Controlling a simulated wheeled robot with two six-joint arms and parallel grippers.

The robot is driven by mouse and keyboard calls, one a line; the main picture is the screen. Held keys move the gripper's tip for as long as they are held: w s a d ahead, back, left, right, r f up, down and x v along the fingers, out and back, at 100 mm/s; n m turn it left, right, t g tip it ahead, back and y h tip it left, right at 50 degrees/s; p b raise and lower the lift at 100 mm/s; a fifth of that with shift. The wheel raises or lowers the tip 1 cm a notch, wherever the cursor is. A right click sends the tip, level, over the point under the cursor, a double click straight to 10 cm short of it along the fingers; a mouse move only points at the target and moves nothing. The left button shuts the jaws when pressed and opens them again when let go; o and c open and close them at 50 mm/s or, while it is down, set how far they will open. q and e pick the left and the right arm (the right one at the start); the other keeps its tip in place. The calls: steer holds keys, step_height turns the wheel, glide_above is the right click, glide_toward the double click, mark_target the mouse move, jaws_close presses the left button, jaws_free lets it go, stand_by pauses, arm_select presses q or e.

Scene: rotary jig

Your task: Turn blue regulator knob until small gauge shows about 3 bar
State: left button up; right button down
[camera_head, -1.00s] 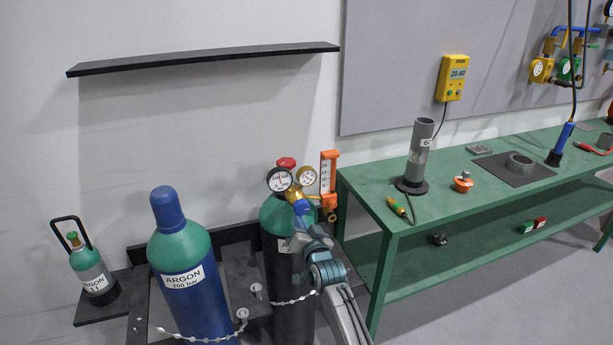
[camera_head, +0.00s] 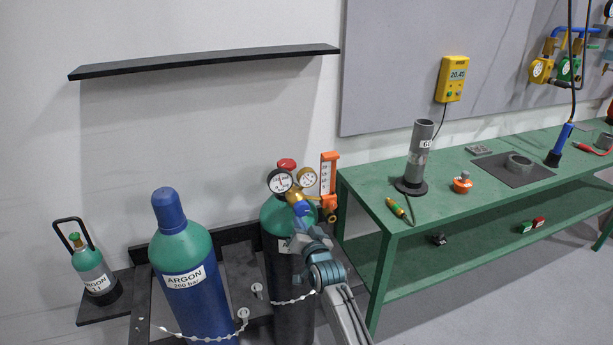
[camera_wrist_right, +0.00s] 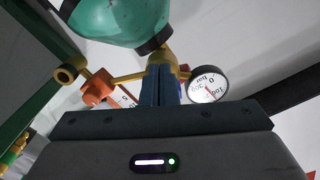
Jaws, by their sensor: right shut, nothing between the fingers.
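The blue regulator knob (camera_head: 301,209) sits on the front of the brass regulator (camera_head: 295,196), on the dark cylinder with a green shoulder (camera_head: 272,214). A black-rimmed white gauge (camera_head: 280,181) and a cream-faced gauge (camera_head: 307,177) sit above the knob; their needles are too small to read. My right gripper (camera_head: 298,238) is just below the knob, shut and empty. In the right wrist view its closed fingers (camera_wrist_right: 160,84) point at the regulator and cover most of the knob. The white gauge (camera_wrist_right: 208,84) shows beside them. My left gripper is out of view.
An orange flowmeter (camera_head: 328,172) stands right of the gauges. A blue argon cylinder (camera_head: 185,270) stands to the left, with a chain (camera_head: 290,299) in front. The green bench (camera_head: 440,205) lies to the right.

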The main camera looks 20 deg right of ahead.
steer(key=s+p, duration=0.2)
steer(key=s, duration=0.4)
steer(key=shift+f, duration=0.2)
stand_by(0.4)
steer(key=shift+a, duration=0.1)
